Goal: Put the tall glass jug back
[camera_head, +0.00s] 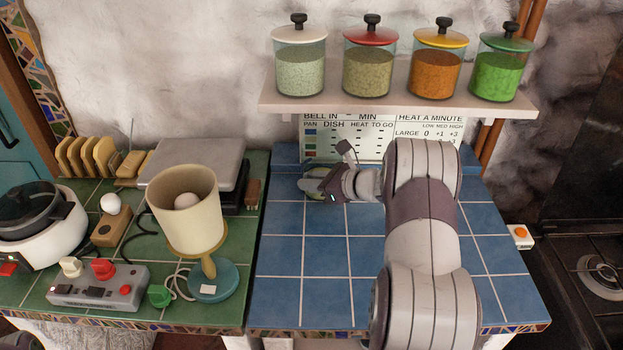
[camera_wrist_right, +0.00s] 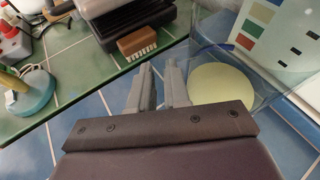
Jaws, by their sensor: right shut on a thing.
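The tall glass jug (camera_wrist_right: 215,62) is clear and hard to make out; in the right wrist view it stands just right of my fingers. A pale yellow-green disc (camera_wrist_right: 224,88) shows through its glass; I cannot tell whether it is the jug's base or a mat. My right gripper (camera_head: 322,187) is shut on the jug at the back left of the blue-tiled counter (camera_head: 290,285), below the shelf. Its fingers also show in the right wrist view (camera_wrist_right: 160,80). In the head view the gripper hides most of the jug.
A shelf (camera_head: 390,98) above holds several lidded jars (camera_head: 370,65). A printed chart (camera_head: 425,131) leans at the back. On the green counter left are a cream-cupped lamp-like device (camera_head: 187,205), a scale (camera_head: 195,165) and a brown brush-like block (camera_head: 252,194). The front blue tiles are clear.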

